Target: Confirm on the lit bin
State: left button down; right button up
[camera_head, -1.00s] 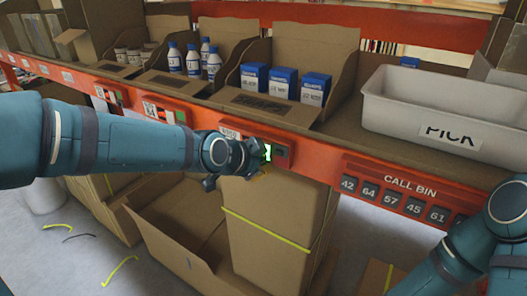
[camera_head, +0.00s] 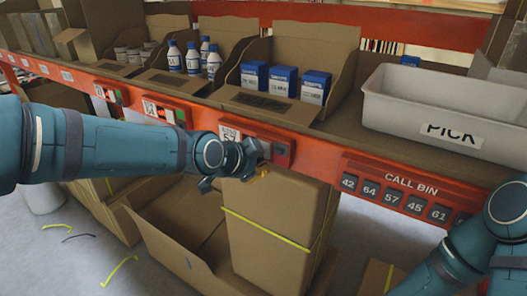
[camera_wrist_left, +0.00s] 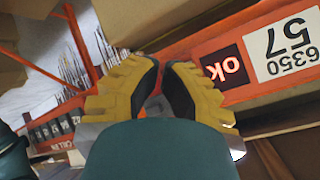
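The bin with blue-and-white boxes (camera_head: 283,80) has a red module below it on the orange rail. Its white label reads 57 (camera_head: 229,137), and a dark red square (camera_head: 283,153) sits at its right end. No green light shows on it now; the gripper covers part of it. In the left wrist view the label (camera_wrist_left: 288,50) and a dark "ok" button (camera_wrist_left: 228,67) show beside the fingers. My left gripper (camera_head: 262,163) is at the module, its yellow fingertips (camera_wrist_left: 162,68) together and empty. Contact cannot be told. My right gripper is out of view.
A CALL BIN panel (camera_head: 405,188) with numbered keys is to the right. A grey PICK tote (camera_head: 455,110) stands on the shelf. Bins with white bottles (camera_head: 193,60) are to the left. Tall cardboard boxes (camera_head: 270,215) stand below the rail.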

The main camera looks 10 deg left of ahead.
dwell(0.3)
pick_arm(q)
jog(key=shift+s+a+b, duration=0.3)
jog(key=shift+s+b, duration=0.05)
jog(key=shift+s, duration=0.45)
jog(key=shift+s+a+b, duration=0.3)
jog(key=shift+s+b, duration=0.05)
jog(key=shift+s, duration=0.45)
jog(key=shift+s+a+b, duration=0.3)
jog(key=shift+s+b, duration=0.05)
jog(key=shift+s, duration=0.45)
